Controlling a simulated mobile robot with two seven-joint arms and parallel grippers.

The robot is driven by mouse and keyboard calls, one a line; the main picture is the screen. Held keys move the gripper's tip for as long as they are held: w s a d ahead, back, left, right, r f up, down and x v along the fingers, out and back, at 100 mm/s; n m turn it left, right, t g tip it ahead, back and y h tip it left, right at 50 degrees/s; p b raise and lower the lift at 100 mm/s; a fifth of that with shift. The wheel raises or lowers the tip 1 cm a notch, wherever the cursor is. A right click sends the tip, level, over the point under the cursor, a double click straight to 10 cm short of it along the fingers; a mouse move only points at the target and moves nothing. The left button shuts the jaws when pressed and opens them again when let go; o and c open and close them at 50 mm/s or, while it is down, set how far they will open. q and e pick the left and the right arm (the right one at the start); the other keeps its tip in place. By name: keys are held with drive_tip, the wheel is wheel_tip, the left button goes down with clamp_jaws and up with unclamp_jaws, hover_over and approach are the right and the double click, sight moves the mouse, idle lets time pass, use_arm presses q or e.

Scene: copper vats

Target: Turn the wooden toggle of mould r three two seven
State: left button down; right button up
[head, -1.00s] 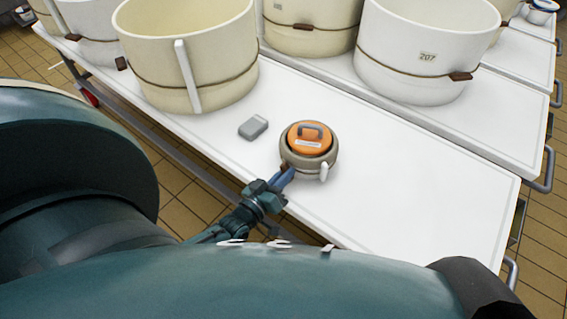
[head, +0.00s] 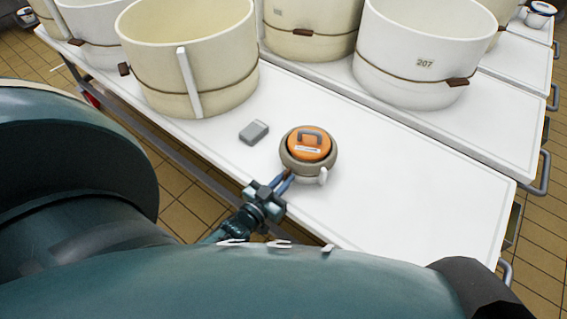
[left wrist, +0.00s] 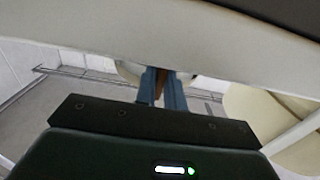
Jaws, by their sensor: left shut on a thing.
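A small round taupe mould (head: 325,169) stands on the white table, with an orange block with a dark handle (head: 309,147) in its top. The label on the block is too small to read. My left gripper (head: 287,176) reaches the mould's near side. In the left wrist view its two blue fingers (left wrist: 161,86) are shut on the brown wooden toggle (left wrist: 160,82), under the pale body that fills the upper picture. The toggle's far end is hidden. My right gripper is not in view.
The white table (head: 420,195) is clear to the right of the mould. A small grey block (head: 254,132) lies to the mould's left. Large cream moulds with brown bands, one of them white and marked 207 (head: 424,63), stand behind. Tiled floor lies beyond the table edges.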

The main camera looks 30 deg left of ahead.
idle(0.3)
use_arm(q)
drive_tip(key=c, duration=1.6)
unclamp_jaws()
drive_tip(key=shift+c, duration=0.2)
drive_tip(key=shift+o, duration=0.8)
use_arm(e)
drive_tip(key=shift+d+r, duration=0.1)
use_arm(q)
drive_tip(key=s+a+p, duration=0.1)
drive_tip(key=s, duration=1.2)
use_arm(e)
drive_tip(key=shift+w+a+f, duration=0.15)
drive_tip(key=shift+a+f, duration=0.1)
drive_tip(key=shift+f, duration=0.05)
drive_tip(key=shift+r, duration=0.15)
